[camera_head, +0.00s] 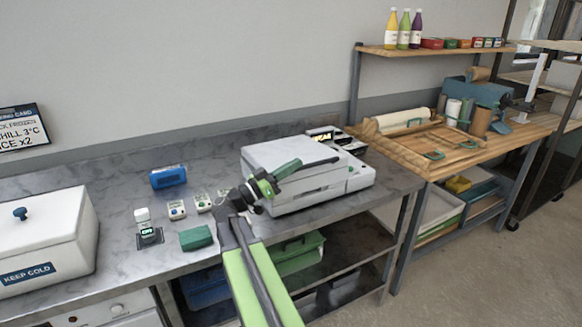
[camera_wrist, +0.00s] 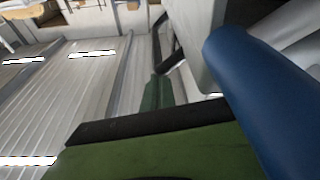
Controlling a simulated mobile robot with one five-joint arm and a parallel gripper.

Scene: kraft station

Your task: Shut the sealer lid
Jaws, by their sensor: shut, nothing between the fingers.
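The sealer (camera_head: 312,188) is a pale grey box on the metal bench, right of centre in the head view. Its flat lid (camera_head: 262,152) lies low and about level over the base. I cannot tell whether it is fully closed, as my arm hides part of the front.
On the bench are a white "KEEP COLD" box (camera_head: 45,235), a blue device (camera_head: 168,177), a green block (camera_head: 196,237) and small devices (camera_head: 177,209). A wooden table (camera_head: 420,160) stands right. Bins (camera_head: 300,255) sit on the shelf below.

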